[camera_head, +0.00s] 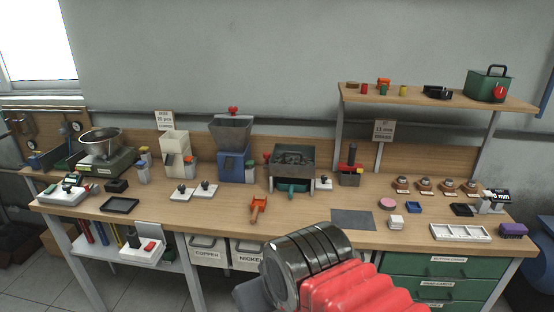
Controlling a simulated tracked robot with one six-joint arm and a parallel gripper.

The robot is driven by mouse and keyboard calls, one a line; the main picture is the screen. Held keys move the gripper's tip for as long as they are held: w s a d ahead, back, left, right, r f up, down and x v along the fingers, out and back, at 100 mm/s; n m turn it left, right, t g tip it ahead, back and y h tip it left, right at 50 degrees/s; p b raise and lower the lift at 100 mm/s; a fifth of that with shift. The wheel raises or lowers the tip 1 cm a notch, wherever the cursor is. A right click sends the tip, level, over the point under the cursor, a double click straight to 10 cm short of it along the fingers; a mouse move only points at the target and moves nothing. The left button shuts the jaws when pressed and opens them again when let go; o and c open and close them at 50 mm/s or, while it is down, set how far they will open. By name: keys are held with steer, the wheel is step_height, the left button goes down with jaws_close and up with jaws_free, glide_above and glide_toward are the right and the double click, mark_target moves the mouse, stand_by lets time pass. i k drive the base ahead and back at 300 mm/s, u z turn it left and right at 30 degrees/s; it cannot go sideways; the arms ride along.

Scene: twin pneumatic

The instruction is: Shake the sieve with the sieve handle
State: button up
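A dark square box on legs stands at the middle back of the bench and looks like the sieve (309,157). Dark lumps lie in its top, and a teal drawer or tray (291,187) shows beneath it. A small red-topped part (267,158) is at its left side; I cannot tell if this is the sieve handle. My arm, black with red ribs, fills the bottom middle, in front of the bench and well apart from the sieve. No gripper fingers show.
A blue-grey hopper machine (231,165) stands just left of the sieve. An orange tool (259,205) lies near the front edge. A dark grey mat (353,220) lies front right. A shelf (435,100) overhangs the right side. Bare wood lies between sieve and mat.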

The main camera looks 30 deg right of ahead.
mark_target(267, 155)
steer(key=k, duration=0.55)
steer(key=z, duration=0.45)
steer(key=i, duration=1.7)
steer(key=u, duration=0.7)
steer(key=i, duration=0.45)
steer(key=u, duration=0.3)
